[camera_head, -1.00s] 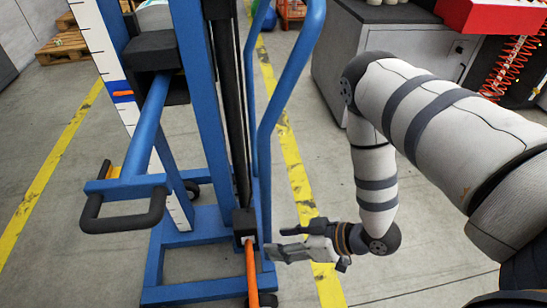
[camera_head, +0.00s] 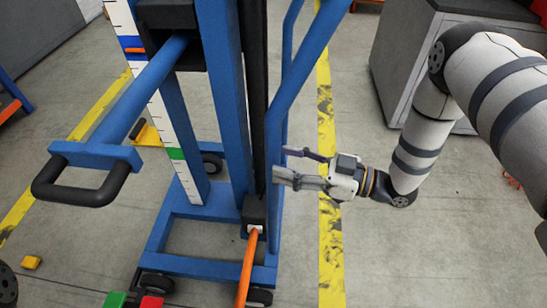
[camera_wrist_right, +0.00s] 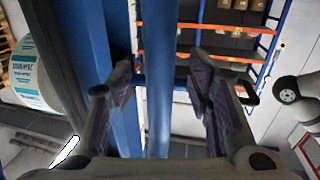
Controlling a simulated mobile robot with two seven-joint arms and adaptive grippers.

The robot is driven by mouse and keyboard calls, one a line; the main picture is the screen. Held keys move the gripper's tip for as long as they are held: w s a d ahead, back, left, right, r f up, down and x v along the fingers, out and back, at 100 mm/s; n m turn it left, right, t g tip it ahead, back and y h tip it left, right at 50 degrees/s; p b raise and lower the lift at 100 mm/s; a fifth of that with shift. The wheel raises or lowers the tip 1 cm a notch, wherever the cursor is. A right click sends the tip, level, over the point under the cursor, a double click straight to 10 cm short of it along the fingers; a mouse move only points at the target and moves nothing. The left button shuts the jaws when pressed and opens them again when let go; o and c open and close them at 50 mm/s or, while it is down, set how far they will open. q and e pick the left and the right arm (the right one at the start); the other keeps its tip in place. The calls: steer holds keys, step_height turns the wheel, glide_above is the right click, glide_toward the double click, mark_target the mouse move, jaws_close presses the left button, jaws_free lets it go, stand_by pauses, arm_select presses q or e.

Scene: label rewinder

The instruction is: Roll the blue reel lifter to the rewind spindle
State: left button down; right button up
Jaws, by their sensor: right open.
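The blue reel lifter (camera_head: 225,120) stands upright in the middle of the head view, with a blue base frame (camera_head: 180,262) on small wheels. A blue bar with a black grip (camera_head: 85,195) juts out at its left, and a blue handle rail (camera_head: 277,130) runs down its right side. My right gripper (camera_head: 282,162) is open, its fingertips at that rail. In the right wrist view, a blue tube (camera_wrist_right: 160,100) shows between the open fingers (camera_wrist_right: 160,78); I cannot tell whether they touch it. My left gripper and the rewind spindle are not in view.
A grey cabinet (camera_head: 425,60) stands at the back right. A yellow floor line (camera_head: 330,220) runs just right of the lifter. Green (camera_head: 115,299) and red (camera_head: 151,301) blocks show at the bottom edge. A labelled white reel (camera_wrist_right: 36,72) is at the wrist view's left.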

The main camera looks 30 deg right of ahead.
mark_target(273, 159)
steer(key=x, duration=0.3)
steer(key=shift+w+a, duration=0.25)
steer(key=shift+w, duration=0.05)
jaws_close()
